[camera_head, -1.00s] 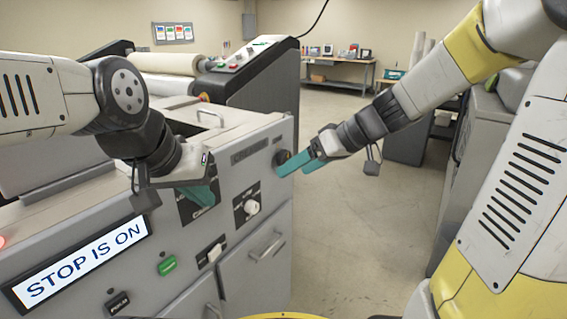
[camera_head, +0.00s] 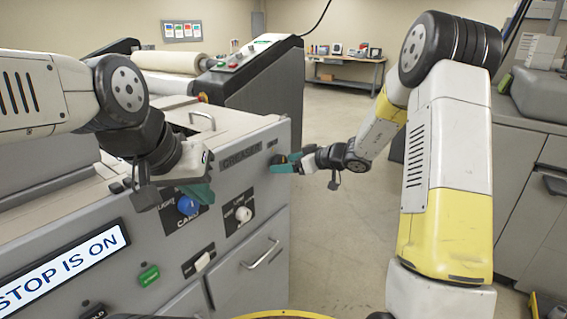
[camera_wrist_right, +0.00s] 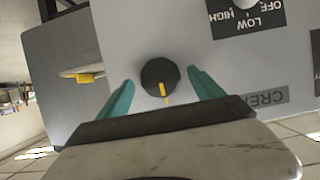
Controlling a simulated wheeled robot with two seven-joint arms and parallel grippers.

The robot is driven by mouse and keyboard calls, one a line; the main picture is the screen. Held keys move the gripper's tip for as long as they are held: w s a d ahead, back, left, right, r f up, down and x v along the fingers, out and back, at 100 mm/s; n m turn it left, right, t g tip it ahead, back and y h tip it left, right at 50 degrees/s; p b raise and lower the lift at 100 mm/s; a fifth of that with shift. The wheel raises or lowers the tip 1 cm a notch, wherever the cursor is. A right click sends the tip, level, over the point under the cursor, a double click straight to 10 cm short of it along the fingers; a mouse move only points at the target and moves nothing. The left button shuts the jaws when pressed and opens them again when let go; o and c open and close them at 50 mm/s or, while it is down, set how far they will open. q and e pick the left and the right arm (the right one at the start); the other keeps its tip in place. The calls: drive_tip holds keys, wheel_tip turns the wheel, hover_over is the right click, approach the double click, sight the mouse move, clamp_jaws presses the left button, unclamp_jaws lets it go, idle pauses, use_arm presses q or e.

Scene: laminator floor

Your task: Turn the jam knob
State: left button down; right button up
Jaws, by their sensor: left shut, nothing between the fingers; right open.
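A dark round knob with a yellow pointer mark (camera_wrist_right: 160,77) sits on the grey machine's panel near the creaser label; I cannot read a jam label beside it. In the head view this knob (camera_head: 279,159) is partly hidden by my right gripper (camera_head: 284,163). In the right wrist view my right gripper (camera_wrist_right: 162,95) is open, one teal finger on each side of the knob, with gaps showing. The pointer mark points toward the gripper's palm. My left gripper (camera_head: 200,192) is shut and empty in front of the panel, just above a blue knob (camera_head: 188,206).
The panel also carries a white knob (camera_head: 243,214), a green button (camera_head: 149,275), a white switch (camera_head: 202,262) and a lit "STOP IS ON" sign (camera_head: 62,268). A door handle (camera_head: 262,254) juts out below. Open floor (camera_head: 335,250) lies right of the machine.

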drive_tip(key=shift+x, duration=0.75)
drive_tip(key=c, duration=1.3)
drive_tip(key=shift+c, duration=0.2)
